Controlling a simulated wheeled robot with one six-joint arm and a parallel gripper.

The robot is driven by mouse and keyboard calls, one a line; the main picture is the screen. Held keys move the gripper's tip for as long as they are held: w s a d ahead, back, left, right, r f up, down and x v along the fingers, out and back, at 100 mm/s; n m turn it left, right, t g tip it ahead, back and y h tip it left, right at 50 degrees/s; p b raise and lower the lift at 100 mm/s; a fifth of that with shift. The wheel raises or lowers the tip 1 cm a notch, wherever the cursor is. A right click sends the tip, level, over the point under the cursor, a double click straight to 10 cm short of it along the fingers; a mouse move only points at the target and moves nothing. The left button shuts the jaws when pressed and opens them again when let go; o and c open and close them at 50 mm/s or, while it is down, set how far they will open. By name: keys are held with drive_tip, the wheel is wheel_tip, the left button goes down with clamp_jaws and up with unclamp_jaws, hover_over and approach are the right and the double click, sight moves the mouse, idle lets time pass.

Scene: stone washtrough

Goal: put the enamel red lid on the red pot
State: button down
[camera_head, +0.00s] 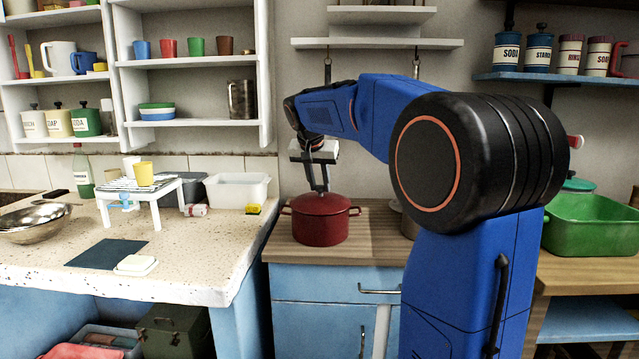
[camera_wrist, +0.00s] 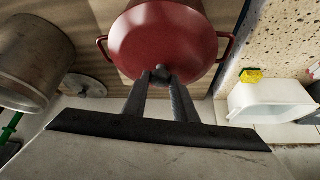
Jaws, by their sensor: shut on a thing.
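The red pot (camera_head: 320,229) stands on the wooden counter, a handle on each side. The red lid (camera_head: 308,203) is over its mouth, roughly level and centred; I cannot tell whether it rests fully on the rim. My gripper (camera_head: 324,190) points down from above. In the wrist view my gripper (camera_wrist: 160,77) is shut on the dark knob of the red lid (camera_wrist: 163,42). There the lid hides nearly all of the pot, and a pot handle (camera_wrist: 227,47) shows beside it.
A metal pot (camera_wrist: 32,62) and a grey lid (camera_wrist: 82,85) are close by; my arm mostly hides that pot in the head view. A white basin (camera_head: 237,191) and yellow sponge (camera_head: 253,209) are on the stone top at left. A green pan (camera_head: 590,222) is at right.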

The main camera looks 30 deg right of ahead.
idle(0.4)
drive_tip(key=c, duration=0.9)
unclamp_jaws()
drive_tip(key=shift+r, duration=0.1)
drive_tip(key=shift+r, duration=3.4)
drive_tip(key=shift+s, duration=0.1)
